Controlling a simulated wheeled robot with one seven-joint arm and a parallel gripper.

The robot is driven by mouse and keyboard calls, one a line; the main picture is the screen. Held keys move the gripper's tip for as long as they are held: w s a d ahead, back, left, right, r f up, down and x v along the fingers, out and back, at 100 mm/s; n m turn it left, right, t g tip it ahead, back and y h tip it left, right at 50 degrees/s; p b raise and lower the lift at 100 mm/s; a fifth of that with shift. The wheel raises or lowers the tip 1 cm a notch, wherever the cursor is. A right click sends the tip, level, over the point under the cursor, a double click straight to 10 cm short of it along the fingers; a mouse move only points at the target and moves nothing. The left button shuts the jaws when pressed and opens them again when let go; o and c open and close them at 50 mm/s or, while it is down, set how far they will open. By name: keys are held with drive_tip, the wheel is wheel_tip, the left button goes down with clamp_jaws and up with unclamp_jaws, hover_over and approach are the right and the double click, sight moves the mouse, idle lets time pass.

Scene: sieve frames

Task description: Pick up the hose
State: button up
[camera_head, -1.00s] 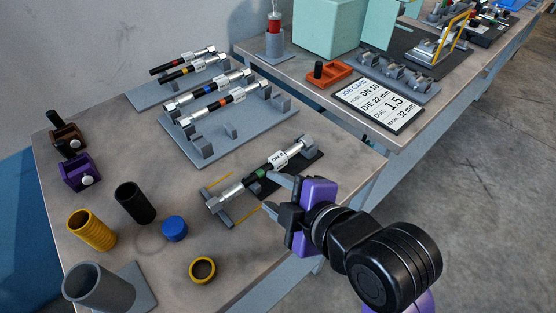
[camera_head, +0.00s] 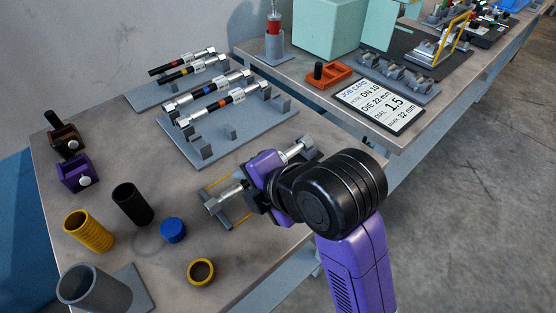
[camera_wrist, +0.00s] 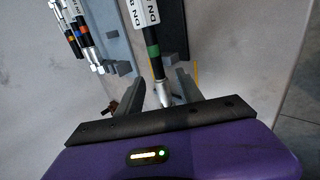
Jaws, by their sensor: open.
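The hose (camera_head: 224,197) lies in a small grey cradle near the front edge of the table, with a silver fitting at each end. In the head view my gripper covers its middle. In the wrist view the hose (camera_wrist: 152,50) is black with a green band and a white DN label. My gripper (camera_head: 258,190) is over the hose, and in the wrist view its open fingers (camera_wrist: 158,92) lie on either side of the lower silver fitting. I cannot tell whether a finger touches the hose.
Several other banded hoses (camera_head: 218,104) rest on a grey rack (camera_head: 228,133) behind. A black tube (camera_head: 132,204), a yellow ribbed cup (camera_head: 89,232), a blue cap (camera_head: 173,229) and a yellow ring (camera_head: 201,271) stand to the left. A job card (camera_head: 378,106) lies on the table behind right.

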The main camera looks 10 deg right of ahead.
drive_tip(key=shift+w+a+f, duration=0.3)
drive_tip(key=shift+w+f, duration=0.1)
drive_tip(key=shift+f, duration=0.15)
clamp_jaws()
drive_tip(key=shift+r, duration=0.1)
idle(0.9)
